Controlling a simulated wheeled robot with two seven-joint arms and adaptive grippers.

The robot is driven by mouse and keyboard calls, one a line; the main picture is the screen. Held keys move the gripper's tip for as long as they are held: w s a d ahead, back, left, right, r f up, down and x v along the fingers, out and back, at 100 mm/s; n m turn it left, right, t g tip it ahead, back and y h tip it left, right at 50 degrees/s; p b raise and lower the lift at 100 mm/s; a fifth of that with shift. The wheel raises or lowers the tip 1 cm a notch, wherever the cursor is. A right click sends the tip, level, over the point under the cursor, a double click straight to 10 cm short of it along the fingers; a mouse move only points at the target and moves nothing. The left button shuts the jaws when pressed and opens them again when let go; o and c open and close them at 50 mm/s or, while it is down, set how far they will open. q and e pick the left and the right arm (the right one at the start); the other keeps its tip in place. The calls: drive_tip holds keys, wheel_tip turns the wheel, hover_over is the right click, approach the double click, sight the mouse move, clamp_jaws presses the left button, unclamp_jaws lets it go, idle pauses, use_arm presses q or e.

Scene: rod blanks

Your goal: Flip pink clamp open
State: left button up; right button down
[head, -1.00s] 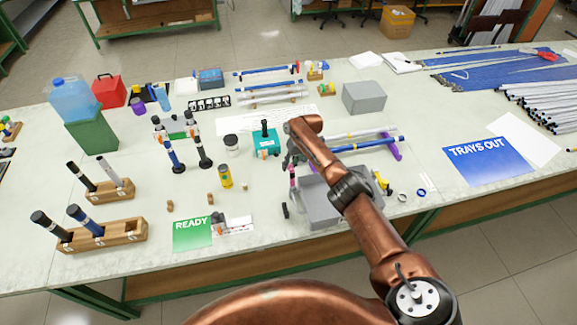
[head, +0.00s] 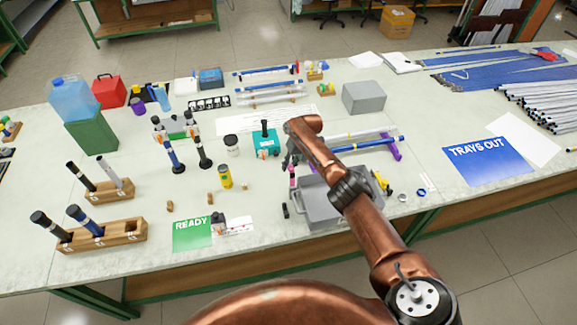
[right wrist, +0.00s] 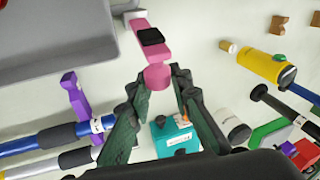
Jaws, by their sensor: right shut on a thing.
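The pink clamp (right wrist: 151,35) shows in the right wrist view as a pink bar with a black pad and a round pink end. That round end lies between the fingertips of my right gripper (right wrist: 160,82), which is shut on it. In the head view the clamp (head: 292,174) is a small pink piece beside the grey tray's left edge, just below my right gripper (head: 290,158). The forearm hides part of the tray and the rods behind it. My left gripper is not in view.
The grey tray (head: 312,215) is close by the clamp. Purple supports (head: 395,149) hold rods behind it.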

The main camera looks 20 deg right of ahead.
drive_tip(key=shift+s+d+f, duration=0.25)
drive_tip(key=shift+d+f, duration=0.05)
drive_tip(key=shift+f, duration=0.05)
drive_tip(key=c, duration=1.7)
unclamp_jaws()
drive_tip(key=shift+w, duration=0.15)
drive_tip(key=shift+c, duration=0.2)
drive_tip(key=shift+a+r, duration=0.15)
drive_tip(key=shift+r, duration=0.1)
drive_tip(key=v, duration=1.1)
drive_tip(key=shift+d+r, duration=0.25)
drive_tip(key=shift+r, duration=0.1)
drive_tip(key=shift+a, duration=0.1)
